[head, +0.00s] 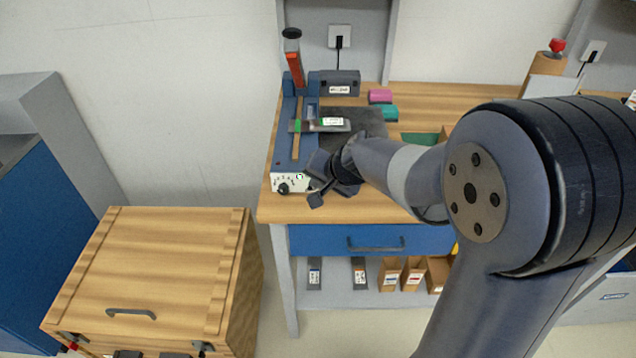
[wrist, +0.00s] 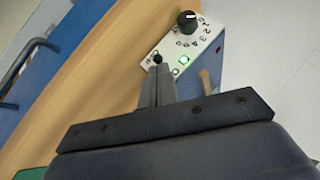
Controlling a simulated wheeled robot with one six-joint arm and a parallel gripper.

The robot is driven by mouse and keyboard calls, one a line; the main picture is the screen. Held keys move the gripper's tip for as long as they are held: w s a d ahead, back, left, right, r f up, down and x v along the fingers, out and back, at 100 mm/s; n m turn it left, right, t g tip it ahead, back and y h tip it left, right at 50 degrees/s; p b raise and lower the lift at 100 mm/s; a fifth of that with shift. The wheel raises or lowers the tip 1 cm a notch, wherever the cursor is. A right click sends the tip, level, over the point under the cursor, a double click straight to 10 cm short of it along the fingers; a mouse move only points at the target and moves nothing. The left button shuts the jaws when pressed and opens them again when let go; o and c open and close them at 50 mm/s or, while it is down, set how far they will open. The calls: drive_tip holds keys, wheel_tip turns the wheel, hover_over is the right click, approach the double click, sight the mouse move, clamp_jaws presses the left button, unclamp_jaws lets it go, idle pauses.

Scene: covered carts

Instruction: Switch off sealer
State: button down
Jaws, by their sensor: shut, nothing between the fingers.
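The sealer (head: 284,150) is a blue machine with a long arm, standing at the left end of the wooden bench. Its white front panel (wrist: 208,40) carries a black knob (wrist: 187,22) with numbers around it, a lit green lamp (wrist: 184,60) and a small black switch (wrist: 157,58). The knob also shows in the head view (head: 283,188). My gripper (wrist: 158,70) is shut and empty, its fingertips right at the switch. Whether they touch it, and which way the switch is set, I cannot tell. In the head view my gripper (head: 316,200) covers the panel's right part.
A white-labelled packet (head: 332,122) lies across the sealer. Pink (head: 380,96) and teal (head: 389,114) blocks lie behind on the bench. A blue drawer (head: 330,240) is below the bench top. A wooden chest (head: 160,265) stands at left. A red button (head: 557,46) is at far right.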

drive_tip(key=shift+s+f+b, duration=0.1)
drive_tip(key=shift+f+b, duration=0.15)
drive_tip(key=shift+b, duration=0.25)
drive_tip(key=b, duration=0.3)
drive_tip(key=f+t+b, duration=0.1)
drive_tip(key=b, duration=0.2)
drive_tip(key=shift+s+f+t+b, duration=0.1)
drive_tip(key=shift+s+t+b, duration=0.2)
drive_tip(key=shift+b, duration=0.05)
drive_tip(key=t+b, duration=0.1)
drive_tip(key=b, duration=0.3)
drive_tip(key=f+n+t+b, duration=0.1)
drive_tip(key=b, duration=0.4)
drive_tip(key=t+b, duration=0.1)
drive_tip(key=b, duration=0.4)
drive_tip(key=shift+s+f+t+y, duration=0.25)
drive_tip(key=shift+s+t+y, duration=0.05)
drive_tip(key=shift+s, duration=0.1)
drive_tip(key=shift+r, duration=0.5)
drive_tip(key=shift+p, duration=0.3)
drive_tip(key=shift+r+p, duration=0.6)
drive_tip(key=shift+r, duration=0.2)
